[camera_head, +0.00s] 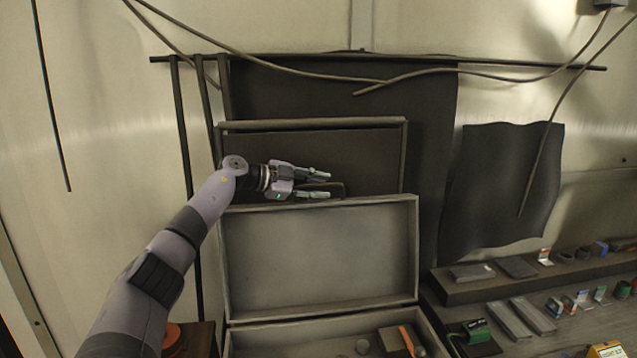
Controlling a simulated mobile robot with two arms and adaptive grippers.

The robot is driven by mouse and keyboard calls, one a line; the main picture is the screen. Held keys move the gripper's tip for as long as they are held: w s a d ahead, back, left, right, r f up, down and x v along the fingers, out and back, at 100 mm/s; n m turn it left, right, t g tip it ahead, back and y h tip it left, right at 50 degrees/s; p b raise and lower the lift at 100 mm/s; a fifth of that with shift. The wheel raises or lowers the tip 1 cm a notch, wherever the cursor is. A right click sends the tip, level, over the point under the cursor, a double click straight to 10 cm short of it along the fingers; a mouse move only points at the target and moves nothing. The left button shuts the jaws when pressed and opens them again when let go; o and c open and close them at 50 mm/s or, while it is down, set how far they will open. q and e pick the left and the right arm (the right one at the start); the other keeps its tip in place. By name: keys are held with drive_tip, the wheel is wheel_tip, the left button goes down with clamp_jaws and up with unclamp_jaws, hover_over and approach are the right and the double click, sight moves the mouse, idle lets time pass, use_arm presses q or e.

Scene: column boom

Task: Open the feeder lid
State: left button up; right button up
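The feeder lid (320,255) is a grey shallow panel with a raised rim. It stands upright at the back of an open box (290,338), whose inside shows at the bottom edge. My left gripper (322,184) is just above the lid's top edge, pointing right, with its two fingers apart. A short dark bar (338,188) shows at the fingertips, partly hidden by them; I cannot tell whether they touch it. My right gripper is not in view.
A framed dark panel (375,155) stands behind the gripper. Cables (280,70) hang across the wall. Inside the box lie an orange-edged dark piece (398,340) and small round parts. At right, a shelf (470,290) and bench hold several small items.

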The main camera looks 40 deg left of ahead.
use_arm(q)
drive_tip(key=shift+c, duration=0.5)
clamp_jaws()
idle(0.5)
